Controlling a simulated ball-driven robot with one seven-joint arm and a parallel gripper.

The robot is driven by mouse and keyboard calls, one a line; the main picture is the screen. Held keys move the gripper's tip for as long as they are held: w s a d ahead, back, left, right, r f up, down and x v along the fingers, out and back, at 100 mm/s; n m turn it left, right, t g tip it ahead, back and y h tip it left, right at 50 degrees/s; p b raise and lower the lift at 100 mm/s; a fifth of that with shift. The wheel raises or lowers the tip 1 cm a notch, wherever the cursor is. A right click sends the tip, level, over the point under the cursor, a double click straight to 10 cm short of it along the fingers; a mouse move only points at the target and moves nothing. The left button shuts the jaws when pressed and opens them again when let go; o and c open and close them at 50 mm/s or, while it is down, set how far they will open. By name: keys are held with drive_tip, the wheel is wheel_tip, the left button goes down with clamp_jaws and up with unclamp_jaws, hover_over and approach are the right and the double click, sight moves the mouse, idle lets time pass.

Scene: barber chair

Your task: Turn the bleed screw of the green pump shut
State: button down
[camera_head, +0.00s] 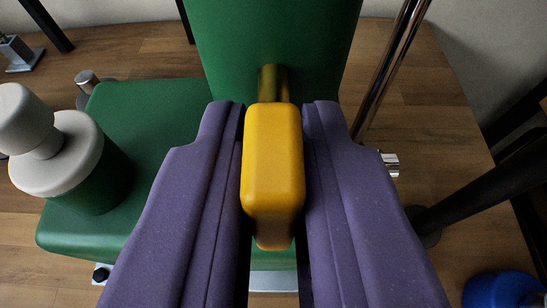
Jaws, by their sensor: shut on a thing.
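My gripper (273,115) has two purple fingers that reach up from the bottom of the view. They are shut on the yellow handle (272,165), a rounded block on a short stem that meets the upright green body (275,40) of the pump. The green base (140,130) of the pump extends to the left below the fingers. The handle stands upright between the fingertips. Its lower end and the fingers hide part of the base. I cannot tell from this view how far the screw is turned.
A white knob on a round white cap (65,155) stands at the left on a dark green cylinder. A chrome rod (390,70) slants up at the right, with a small metal stub (390,164) below. A black bar and a blue round thing (503,290) are at lower right. Wooden surface shows around.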

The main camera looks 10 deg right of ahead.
drive_tip(key=shift+f, duration=0.15)
drive_tip(key=c, duration=1.2)
unclamp_jaws()
drive_tip(key=p+v, duration=0.2)
drive_tip(key=v, duration=0.6)
